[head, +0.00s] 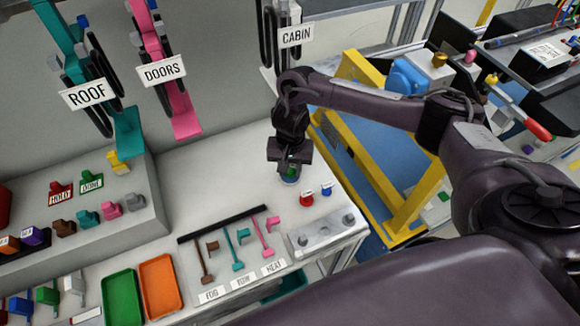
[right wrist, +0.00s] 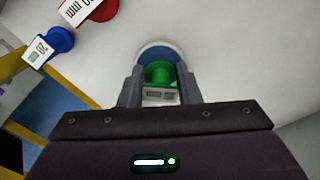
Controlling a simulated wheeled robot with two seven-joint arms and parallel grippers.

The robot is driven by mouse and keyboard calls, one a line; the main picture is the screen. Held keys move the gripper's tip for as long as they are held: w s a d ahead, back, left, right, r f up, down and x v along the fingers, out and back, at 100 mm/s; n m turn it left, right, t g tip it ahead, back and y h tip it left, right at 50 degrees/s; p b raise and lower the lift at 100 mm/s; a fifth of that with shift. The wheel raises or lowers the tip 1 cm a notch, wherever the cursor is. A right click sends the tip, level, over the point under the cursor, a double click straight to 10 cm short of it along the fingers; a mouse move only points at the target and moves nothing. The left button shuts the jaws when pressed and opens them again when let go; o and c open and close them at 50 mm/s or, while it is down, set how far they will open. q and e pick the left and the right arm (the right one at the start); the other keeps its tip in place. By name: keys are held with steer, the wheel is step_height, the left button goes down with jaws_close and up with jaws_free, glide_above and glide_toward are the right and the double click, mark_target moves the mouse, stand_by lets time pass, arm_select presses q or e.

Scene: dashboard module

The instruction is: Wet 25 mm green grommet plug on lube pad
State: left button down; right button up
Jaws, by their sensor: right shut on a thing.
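The green grommet plug (right wrist: 158,73) is between the two fingers of my right gripper (right wrist: 160,88), which is shut on it. A small pale label shows on the plug's near side. The round lube pad (right wrist: 158,52), blue with a pale rim, lies directly beyond the plug in the right wrist view. In the head view my right gripper (head: 289,166) points down over the pad (head: 289,181), with the green plug (head: 291,171) just above or on it. I cannot tell whether plug and pad touch. My left gripper is not in view.
A red plug (head: 306,196) and a blue plug (head: 327,190) stand right of the pad. A metal bracket plate (head: 325,235) lies near the bench edge. Labelled pink, teal and brown parts, a green tray (head: 122,298) and an orange tray (head: 161,286) are to the left.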

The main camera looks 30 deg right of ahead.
steer(key=shift+s+f+p, duration=0.1)
steer(key=shift+p, duration=0.25)
stand_by(1.3)
step_height(320, 180, up, 7)
steer(key=p, duration=0.9)
steer(key=shift+p, duration=0.35)
stand_by(0.7)
